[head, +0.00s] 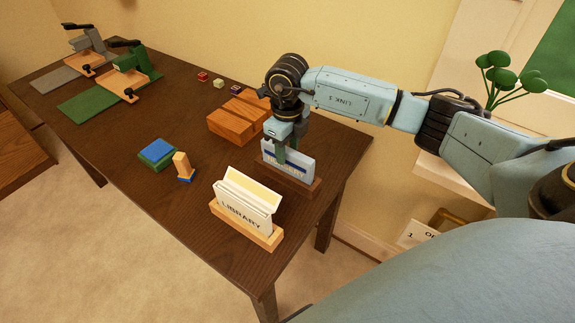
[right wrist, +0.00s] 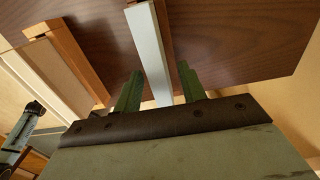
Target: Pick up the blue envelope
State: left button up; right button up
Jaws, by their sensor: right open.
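A pale blue-white envelope block with a blue printed band (head: 301,167) stands upright in a dark wooden holder (head: 302,187) at the right end of the desk. The lettering on its band is partly hidden by my gripper. My right gripper (head: 287,153) points down over it, open. In the right wrist view, the two green fingers of the gripper (right wrist: 160,70) stand on either side of the pale envelope's edge (right wrist: 149,40), with a gap visible on each side. My left gripper is not in view.
A light wooden holder of cream envelopes marked LIBRARY (head: 247,228) stands just in front. A wooden block rack (head: 235,121) lies behind. A blue-and-green pad (head: 157,151) and a stamp (head: 183,164) are to the left. Two presses stand at the far left.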

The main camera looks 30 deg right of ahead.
jog(key=shift+f, duration=0.95)
jog(key=shift+r, duration=0.1)
grip_shut()
